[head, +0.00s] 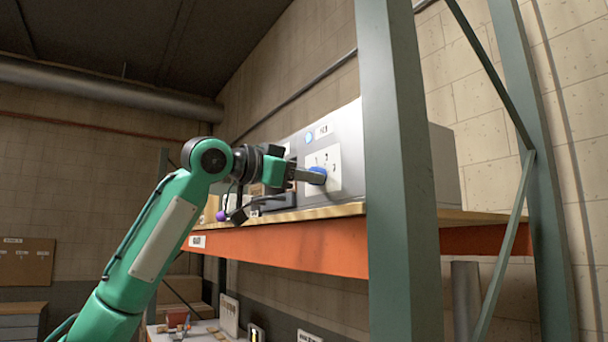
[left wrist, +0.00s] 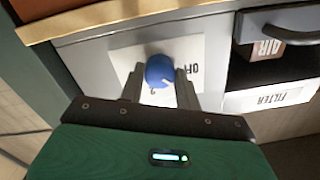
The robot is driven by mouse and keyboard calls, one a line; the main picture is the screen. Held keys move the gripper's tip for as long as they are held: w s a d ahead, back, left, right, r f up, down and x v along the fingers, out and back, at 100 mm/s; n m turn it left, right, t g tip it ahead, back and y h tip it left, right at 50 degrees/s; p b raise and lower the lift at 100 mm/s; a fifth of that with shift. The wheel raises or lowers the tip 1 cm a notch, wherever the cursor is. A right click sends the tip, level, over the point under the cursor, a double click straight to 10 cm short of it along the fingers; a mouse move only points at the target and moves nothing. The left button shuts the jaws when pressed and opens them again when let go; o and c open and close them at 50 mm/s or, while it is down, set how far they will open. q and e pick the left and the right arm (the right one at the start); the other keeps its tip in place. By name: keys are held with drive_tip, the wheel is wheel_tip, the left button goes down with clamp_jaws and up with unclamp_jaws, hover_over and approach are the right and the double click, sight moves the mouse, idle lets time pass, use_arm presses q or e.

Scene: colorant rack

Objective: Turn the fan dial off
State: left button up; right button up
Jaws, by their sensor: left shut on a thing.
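The fan dial (head: 318,176) is a blue round knob on a white plate (head: 331,165) with numbers, on the front of a grey box (head: 348,130) on the rack shelf. In the left wrist view the dial (left wrist: 160,71) sits between my fingers, and the word OFF (left wrist: 194,69) shows upside down to its right. A white mark shows on the dial's lower right. My left gripper (head: 312,176) is shut on the dial, with a finger on each side in the left wrist view (left wrist: 161,88). My right gripper is in neither view.
A green rack post (head: 400,180) stands just right of the dial. The wooden shelf edge (head: 290,215) and orange beam (head: 300,246) run below the box.

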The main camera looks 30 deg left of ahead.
use_arm(q)
drive_tip(key=shift+n, duration=3.1)
drive_tip(key=o, duration=1)
drive_tip(key=shift+w, duration=0.1)
drive_tip(key=shift+c, duration=0.2)
drive_tip(key=b+v, duration=0.5)
drive_tip(key=v, duration=0.8)
drive_tip(key=shift+s+a, duration=0.15)
drive_tip(key=shift+s, duration=0.25)
